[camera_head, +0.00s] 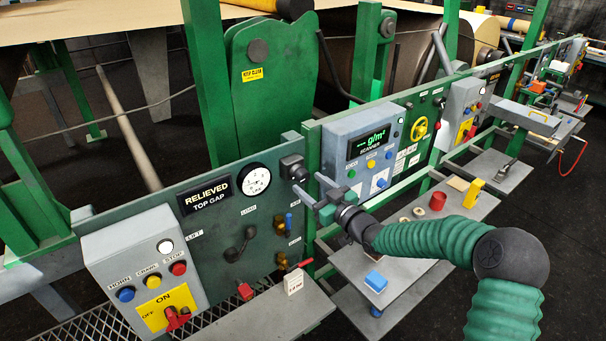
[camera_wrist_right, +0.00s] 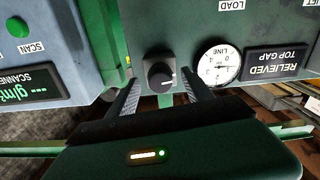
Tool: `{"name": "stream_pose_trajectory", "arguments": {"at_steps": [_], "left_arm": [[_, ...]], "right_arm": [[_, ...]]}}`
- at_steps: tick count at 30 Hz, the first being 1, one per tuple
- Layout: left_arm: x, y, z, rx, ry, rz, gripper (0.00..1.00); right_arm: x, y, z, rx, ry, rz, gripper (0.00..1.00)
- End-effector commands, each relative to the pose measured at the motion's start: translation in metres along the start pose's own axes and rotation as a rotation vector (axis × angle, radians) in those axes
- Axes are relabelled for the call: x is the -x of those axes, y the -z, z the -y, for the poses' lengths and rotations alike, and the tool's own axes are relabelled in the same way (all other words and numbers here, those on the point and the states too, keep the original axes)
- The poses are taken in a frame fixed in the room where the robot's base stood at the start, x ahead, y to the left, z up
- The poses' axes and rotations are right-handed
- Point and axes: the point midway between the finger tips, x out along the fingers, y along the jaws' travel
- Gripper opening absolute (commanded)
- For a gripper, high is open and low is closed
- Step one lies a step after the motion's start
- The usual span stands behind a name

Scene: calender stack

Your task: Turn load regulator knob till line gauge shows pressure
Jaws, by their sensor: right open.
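A round black knob (camera_head: 292,168) sits on the dark green panel, right of the white line gauge (camera_head: 254,179). The knob (camera_wrist_right: 160,75) and gauge (camera_wrist_right: 220,62) also show in the right wrist view, upside down. The gauge's needle is too small to read surely. My right gripper (camera_head: 314,188) is open in front of the knob. In the wrist view its two fingers stand either side of the knob, with a gap on each side; I cannot tell how far they reach along it. My left gripper is out of view.
A "RELIEVED TOP GAP" display (camera_head: 208,195) is left of the gauge. A black lever (camera_head: 240,244) and small valves (camera_head: 281,229) sit below. The grey scanner box (camera_head: 368,147) stands right of the knob. A grey shelf (camera_head: 390,292) lies under my right arm.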

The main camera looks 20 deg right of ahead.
Motion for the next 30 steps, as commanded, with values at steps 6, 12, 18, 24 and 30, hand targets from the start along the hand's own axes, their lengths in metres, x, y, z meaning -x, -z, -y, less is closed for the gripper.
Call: {"name": "stream_pose_trajectory", "arguments": {"at_steps": [6,12,18,24,30], "left_arm": [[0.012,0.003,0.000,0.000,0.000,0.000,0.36],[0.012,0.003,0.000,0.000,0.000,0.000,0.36],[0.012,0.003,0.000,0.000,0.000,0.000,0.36],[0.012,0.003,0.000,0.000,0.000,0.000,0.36],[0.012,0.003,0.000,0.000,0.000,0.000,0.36]], "right_arm": [[-0.031,0.003,-0.002,-0.001,-0.002,-0.002,0.59],[-0.038,0.000,-0.002,0.000,-0.002,0.001,0.59],[-0.038,-0.001,-0.002,0.000,-0.002,0.001,0.49],[-0.037,0.000,-0.001,0.001,-0.002,0.000,0.22],[-0.037,0.001,-0.001,0.001,-0.002,-0.002,0.00]]}}
